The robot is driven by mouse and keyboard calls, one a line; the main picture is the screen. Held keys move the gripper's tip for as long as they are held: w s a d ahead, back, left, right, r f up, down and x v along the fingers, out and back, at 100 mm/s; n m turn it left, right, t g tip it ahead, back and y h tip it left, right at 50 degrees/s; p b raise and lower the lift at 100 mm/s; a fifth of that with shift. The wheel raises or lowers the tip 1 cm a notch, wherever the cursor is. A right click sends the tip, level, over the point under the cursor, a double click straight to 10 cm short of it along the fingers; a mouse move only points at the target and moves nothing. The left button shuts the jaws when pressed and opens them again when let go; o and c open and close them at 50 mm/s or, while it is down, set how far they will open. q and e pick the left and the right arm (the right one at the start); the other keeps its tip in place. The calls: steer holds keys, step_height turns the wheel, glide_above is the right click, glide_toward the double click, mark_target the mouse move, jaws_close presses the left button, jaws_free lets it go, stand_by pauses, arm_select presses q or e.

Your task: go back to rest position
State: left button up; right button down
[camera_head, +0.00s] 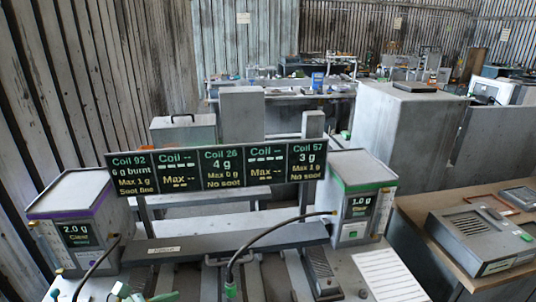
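Neither of my grippers can be made out in the head view. A workbench fills the lower middle. A row of dark display panels (221,167) stands across it, reading Coil 92, a blank, Coil 26, a blank and Coil 57. A grey box with purple trim (72,212) stands at the left, its screen reading 2.0 g. A grey box with green trim (356,190) stands at the right, its screen reading 1.0 g. A black hose (275,229) runs from the right box to a green-ended fitting (231,288). Small green-tipped parts (122,291) at the bottom edge are cut off.
A brown side table (457,207) at the right carries a grey vented unit (480,238). Large grey cabinets (408,125) stand behind. Wooden walls close off the left.

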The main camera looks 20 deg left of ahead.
arm_select(q)
steer(key=s+d+n+g+y, duration=0.25)
steer(key=n+y, duration=0.25)
steer(key=n, duration=1.2)
steer(key=s+d+n+g+y, duration=0.25)
steer(key=s+n+y, duration=0.2)
steer(key=n, duration=1.25)
steer(key=s+d+f+g+h+b, duration=0.1)
steer(key=d+f+g+b, duration=0.1)
steer(key=f, duration=1.2)
steer(key=s+d+f+g+h+b, duration=0.1)
steer(key=s+d+f, duration=0.1)
steer(key=f, duration=1.2)
steer(key=s+f+n+g+h+b, duration=0.2)
steer(key=s+f+g+b, duration=0.1)
steer(key=s+f, duration=1.7)
steer(key=shift+s+f+n+g, duration=0.3)
steer(key=shift+s+f+n, duration=0.1)
steer(key=shift+f, duration=0.05)
